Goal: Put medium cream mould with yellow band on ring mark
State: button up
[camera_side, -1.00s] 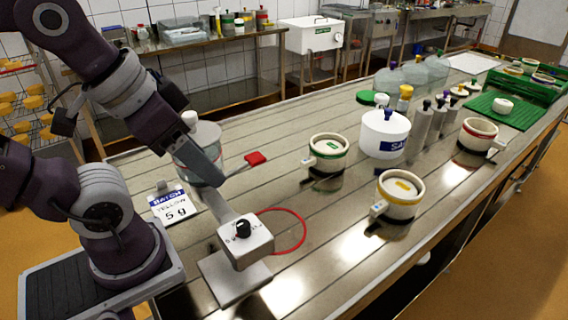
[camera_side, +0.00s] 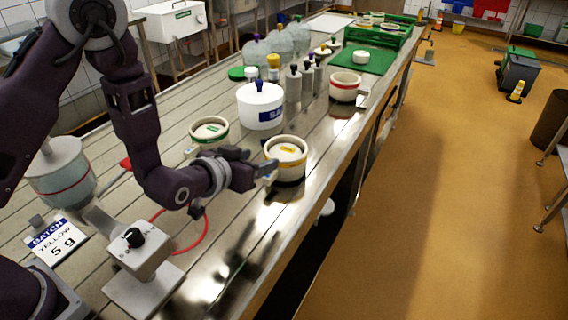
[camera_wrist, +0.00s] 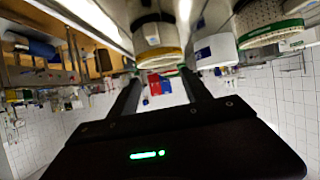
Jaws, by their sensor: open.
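The cream mould with a yellow band (camera_side: 287,172) stands upright on the metal table in the side view. In the wrist view, which is turned over, this mould (camera_wrist: 155,34) shows beyond the fingertips. My gripper (camera_side: 266,172) is low, just left of the mould; its fingers (camera_wrist: 160,76) are spread with nothing between them. Whether a finger touches the mould's handle side is unclear. The red ring mark (camera_side: 205,236) lies on the table to the left, partly hidden by my arm and a white dial box.
A green-banded mould (camera_side: 209,129) stands behind my gripper, a red-banded one (camera_side: 345,88) farther right. A white tub (camera_side: 255,104) and several bottles stand behind. The dial box (camera_side: 136,252) is beside the ring; a batch sign (camera_side: 55,243) is at left.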

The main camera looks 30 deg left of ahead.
aim_at(265, 182)
notch_tip(265, 182, down, 8)
jog(key=shift+r, duration=0.2)
jog(key=shift+w+f+t, duration=0.15)
jog(key=shift+f+t, duration=0.15)
jog(key=shift+f, duration=0.05)
jog(key=x, duration=0.4)
jog(key=shift+w+f, duration=0.15)
jog(key=shift+w, duration=0.2)
grip_shut()
